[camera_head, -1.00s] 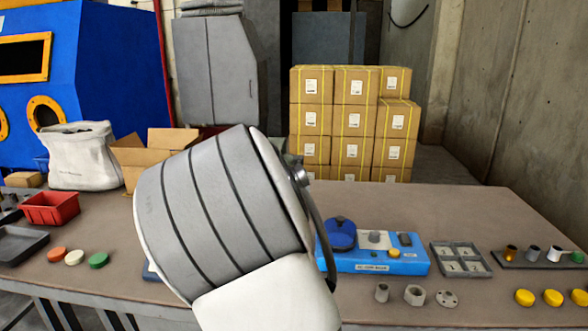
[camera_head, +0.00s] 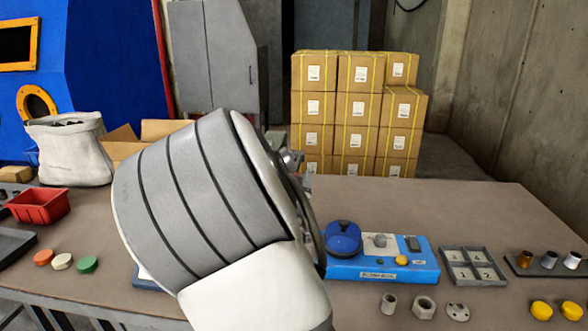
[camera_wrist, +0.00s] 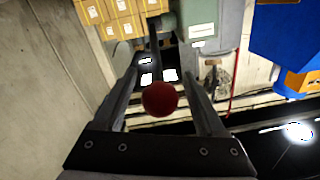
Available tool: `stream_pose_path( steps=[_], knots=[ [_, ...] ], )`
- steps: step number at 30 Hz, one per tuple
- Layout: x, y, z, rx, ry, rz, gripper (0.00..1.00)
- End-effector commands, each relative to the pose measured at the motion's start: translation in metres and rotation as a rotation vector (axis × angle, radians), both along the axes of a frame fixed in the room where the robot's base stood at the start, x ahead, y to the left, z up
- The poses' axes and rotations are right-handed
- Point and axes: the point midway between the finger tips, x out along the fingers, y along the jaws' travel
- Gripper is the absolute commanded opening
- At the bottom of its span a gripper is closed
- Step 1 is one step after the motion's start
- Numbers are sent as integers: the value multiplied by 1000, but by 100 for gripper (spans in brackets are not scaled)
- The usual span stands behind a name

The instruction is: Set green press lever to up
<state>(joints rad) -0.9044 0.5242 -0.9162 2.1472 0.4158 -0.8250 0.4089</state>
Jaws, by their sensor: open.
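In the wrist view, my gripper (camera_wrist: 162,78) is open, with one dark finger on each side of a round red knob (camera_wrist: 160,99). The knob lies between the fingers in the picture; I see a gap on both sides, and cannot tell its depth. A dark bar (camera_wrist: 153,40) shows beyond the knob, perhaps part of the lever. A grey-green body (camera_wrist: 196,18) stands at the top and may be the press. In the head view, my large white and grey arm hides the gripper, the knob and most of the press area.
A blue station (camera_head: 385,265) with a round blue part stands right of my arm on the brown table (camera_head: 480,215). A grey divided tray (camera_head: 473,265) and loose metal parts lie near it. A red bin (camera_head: 38,206) and coloured discs are at left. Stacked boxes (camera_head: 357,110) stand behind.

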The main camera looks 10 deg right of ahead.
Motion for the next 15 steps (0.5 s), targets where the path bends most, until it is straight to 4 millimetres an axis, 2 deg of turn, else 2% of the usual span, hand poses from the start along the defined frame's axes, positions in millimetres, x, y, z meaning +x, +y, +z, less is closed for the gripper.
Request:
stream_pose_path(
  steps=[15],
  knots=[
    [-2, 1, 0, 0, 0, 0, 73]
  ],
)
